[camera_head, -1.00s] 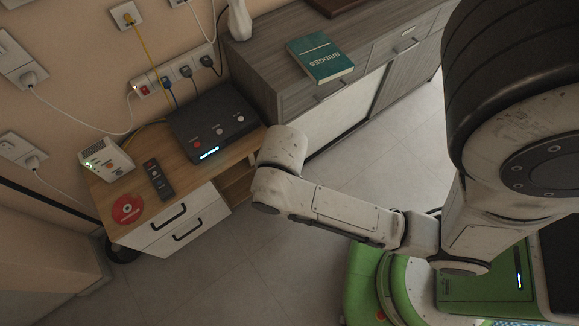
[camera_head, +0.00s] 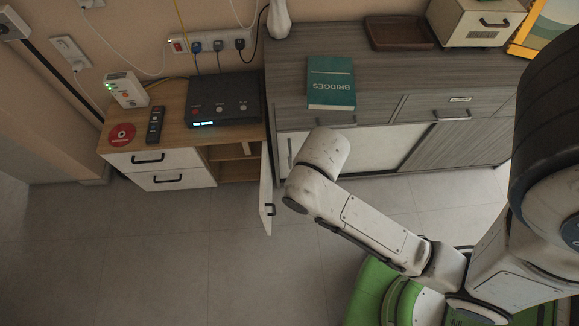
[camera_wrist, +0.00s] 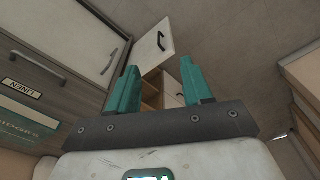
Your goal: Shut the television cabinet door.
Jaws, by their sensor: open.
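The television cabinet (camera_head: 175,116) is low, with a wooden top, two white drawers on its left and a shelved compartment on its right. Its white door (camera_head: 267,190) stands wide open, sticking out from the cabinet's right end, with a dark handle near its free edge. In the wrist view the door (camera_wrist: 151,50) shows beyond my gripper (camera_wrist: 159,64), with the cabinet's shelf partly seen between the fingers. My gripper's teal fingers are apart with nothing between them. In the head view my arm's links are right of the door and the gripper itself is hidden.
A grey wooden sideboard (camera_head: 395,93) stands right of the cabinet, bearing a green book (camera_head: 331,82), a brown tray (camera_head: 399,33) and a white vase (camera_head: 279,18). A black box (camera_head: 223,97), a remote (camera_head: 155,124) and a red disc (camera_head: 122,134) lie on the cabinet. The floor in front is clear.

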